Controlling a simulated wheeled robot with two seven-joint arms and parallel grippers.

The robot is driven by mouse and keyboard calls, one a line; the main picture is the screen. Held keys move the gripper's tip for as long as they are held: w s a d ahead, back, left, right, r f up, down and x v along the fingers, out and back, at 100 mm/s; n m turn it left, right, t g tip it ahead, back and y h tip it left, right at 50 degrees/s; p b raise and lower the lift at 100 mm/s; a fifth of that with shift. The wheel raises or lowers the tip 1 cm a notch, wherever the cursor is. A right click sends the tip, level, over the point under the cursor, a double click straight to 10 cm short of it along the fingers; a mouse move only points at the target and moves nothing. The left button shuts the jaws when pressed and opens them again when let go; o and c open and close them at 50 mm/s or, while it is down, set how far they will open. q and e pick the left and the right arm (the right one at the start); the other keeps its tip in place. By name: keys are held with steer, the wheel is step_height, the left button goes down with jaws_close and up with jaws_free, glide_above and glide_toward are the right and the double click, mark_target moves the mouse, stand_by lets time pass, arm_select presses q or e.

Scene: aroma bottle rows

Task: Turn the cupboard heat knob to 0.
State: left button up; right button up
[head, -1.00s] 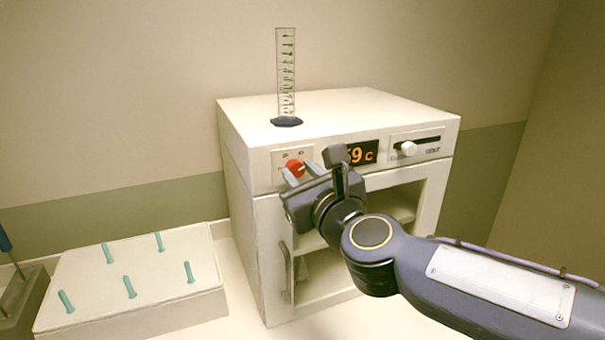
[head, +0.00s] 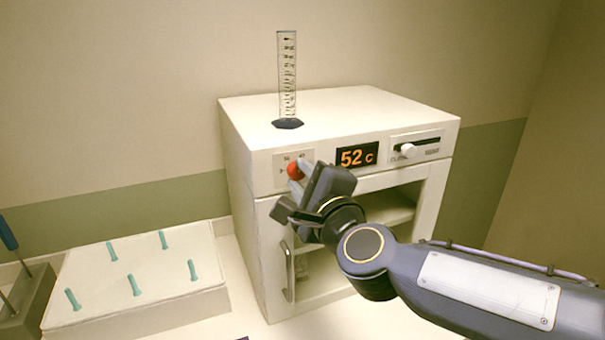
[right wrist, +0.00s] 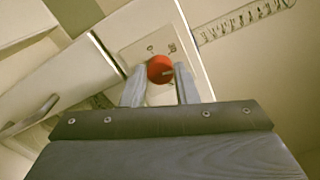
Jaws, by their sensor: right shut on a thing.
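The red heat knob (head: 295,170) is on a small marked plate at the upper left of the white cupboard's front (head: 262,230). My right gripper (head: 299,176) is at the knob, with its grey fingers on either side of it, shut on it. In the right wrist view the knob (right wrist: 160,69) sits between the two fingertips (right wrist: 161,76). The orange display (head: 357,156) reads 52 C. The fingers hide part of the plate's markings, and I cannot read the knob's setting. My left gripper is not in view.
A glass measuring cylinder (head: 287,80) stands on the cupboard top. A vent slider (head: 408,150) is right of the display. The cupboard's front is open, with a shelf inside. A white board with several teal pegs (head: 133,285) lies at left.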

steer(key=n+p, duration=0.1)
steer(key=n, duration=0.3)
steer(key=shift+n, duration=0.3)
steer(key=n+p, duration=0.2)
steer(key=n, duration=0.3)
steer(key=shift+f+n, duration=0.1)
steer(key=shift+n, duration=0.2)
steer(key=n+p, duration=0.2)
steer(key=n, duration=0.3)
steer(key=shift+d+f+n+p, duration=0.15)
steer(key=shift+n+p, duration=0.7)
steer(key=shift+n, duration=1.65)
steer(key=o, duration=1)
steer(key=v, duration=0.7)
steer(key=shift+s+b, duration=0.4)
steer(key=shift+b, duration=0.05)
